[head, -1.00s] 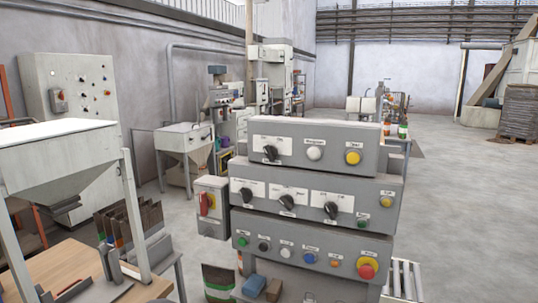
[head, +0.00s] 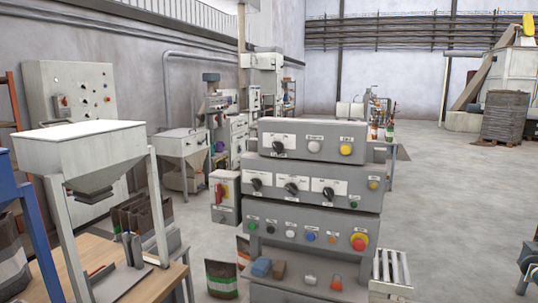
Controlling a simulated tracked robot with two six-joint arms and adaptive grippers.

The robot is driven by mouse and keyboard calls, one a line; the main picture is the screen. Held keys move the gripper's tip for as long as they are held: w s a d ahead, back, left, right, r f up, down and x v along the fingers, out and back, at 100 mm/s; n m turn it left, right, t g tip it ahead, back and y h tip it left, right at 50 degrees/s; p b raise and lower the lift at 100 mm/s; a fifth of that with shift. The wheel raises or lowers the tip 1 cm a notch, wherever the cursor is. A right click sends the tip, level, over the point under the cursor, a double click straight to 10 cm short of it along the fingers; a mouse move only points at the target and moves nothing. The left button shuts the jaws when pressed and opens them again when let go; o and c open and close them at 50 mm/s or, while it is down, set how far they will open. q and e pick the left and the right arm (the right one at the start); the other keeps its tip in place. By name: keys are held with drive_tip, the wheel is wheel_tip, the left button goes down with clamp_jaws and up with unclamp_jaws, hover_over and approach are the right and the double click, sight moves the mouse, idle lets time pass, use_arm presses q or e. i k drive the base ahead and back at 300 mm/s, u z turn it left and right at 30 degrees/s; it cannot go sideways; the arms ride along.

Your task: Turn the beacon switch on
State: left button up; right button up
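A grey stepped control console (head: 312,200) stands in the middle of the head view. Its top tier carries a black rotary switch (head: 279,147), a white button (head: 314,146) and a yellow button (head: 346,150). The middle tier has three black rotary switches, one of them at the right (head: 328,193). The lower tier has several coloured buttons and a red mushroom button (head: 359,241) on a yellow base. The labels are too small to read, so I cannot tell which switch is the beacon's. Neither of my grippers is in view.
A hopper on legs (head: 80,148) stands over a wooden table (head: 160,283) at the left. A grey box with a red handle (head: 224,197) is left of the console. A roller conveyor (head: 391,270) is at its right. Open floor (head: 450,200) lies to the right.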

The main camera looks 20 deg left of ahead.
sight(278, 146)
drive_tip(key=u, duration=0.45)
drive_tip(key=i, duration=1)
drive_tip(key=u, duration=0.6)
drive_tip(key=k, duration=0.9)
drive_tip(key=u, duration=0.2)
drive_tip(key=i, duration=0.9)
drive_tip(key=z, duration=0.1)
